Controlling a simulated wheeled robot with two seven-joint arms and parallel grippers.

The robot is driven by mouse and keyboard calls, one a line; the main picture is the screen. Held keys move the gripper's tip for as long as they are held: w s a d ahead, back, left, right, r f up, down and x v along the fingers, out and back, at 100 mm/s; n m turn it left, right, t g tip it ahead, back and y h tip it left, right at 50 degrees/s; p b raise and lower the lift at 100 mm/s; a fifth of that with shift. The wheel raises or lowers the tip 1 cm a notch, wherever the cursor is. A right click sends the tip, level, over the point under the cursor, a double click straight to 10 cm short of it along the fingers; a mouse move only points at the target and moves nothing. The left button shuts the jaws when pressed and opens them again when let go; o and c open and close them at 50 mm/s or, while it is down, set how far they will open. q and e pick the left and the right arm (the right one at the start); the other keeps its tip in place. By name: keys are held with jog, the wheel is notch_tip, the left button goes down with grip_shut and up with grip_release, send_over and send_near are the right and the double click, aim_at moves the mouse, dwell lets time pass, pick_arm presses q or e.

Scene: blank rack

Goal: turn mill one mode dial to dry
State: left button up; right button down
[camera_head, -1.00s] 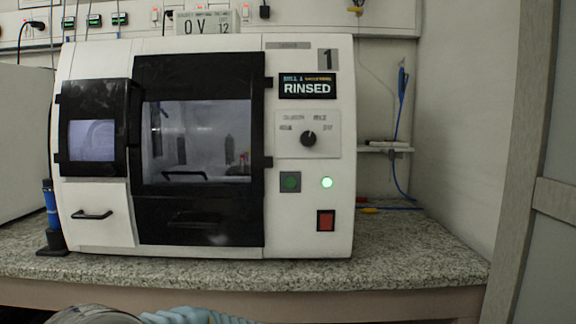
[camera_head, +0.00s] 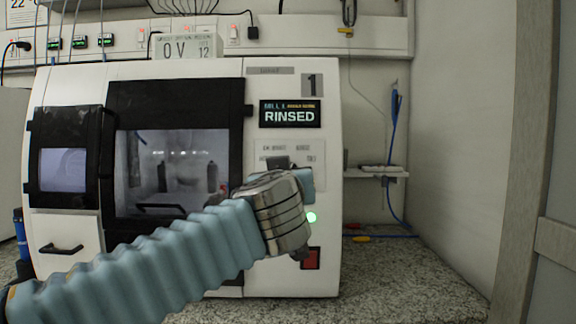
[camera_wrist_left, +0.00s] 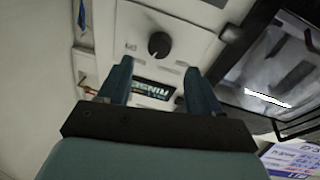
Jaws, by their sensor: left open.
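Mill one (camera_head: 292,85) is a white machine marked 1, with a small screen (camera_head: 290,114) reading RINSED. Its mode dial is hidden behind my left gripper (camera_head: 290,172) in the head view. In the left wrist view the dial (camera_wrist_left: 159,45) is a round dark knob on a pale panel, ahead of my left gripper (camera_wrist_left: 158,66) and roughly in line with the gap between its fingers. The fingers are apart and empty, with the dial beyond their tips. Where the dial points is too small to tell. My right gripper is not in view.
A lit green lamp (camera_head: 311,217) and a red switch (camera_head: 311,258) sit below the dial panel, close to my left wrist. The mill's dark-framed window (camera_head: 175,100) is to the left. A small shelf (camera_head: 378,173) is on the wall at right.

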pick_arm(q)
jog(key=w+p, duration=0.2)
jog(key=w, duration=0.4)
jog(key=shift+w+d, duration=0.25)
jog(key=shift+w, duration=0.05)
jog(key=c, duration=1)
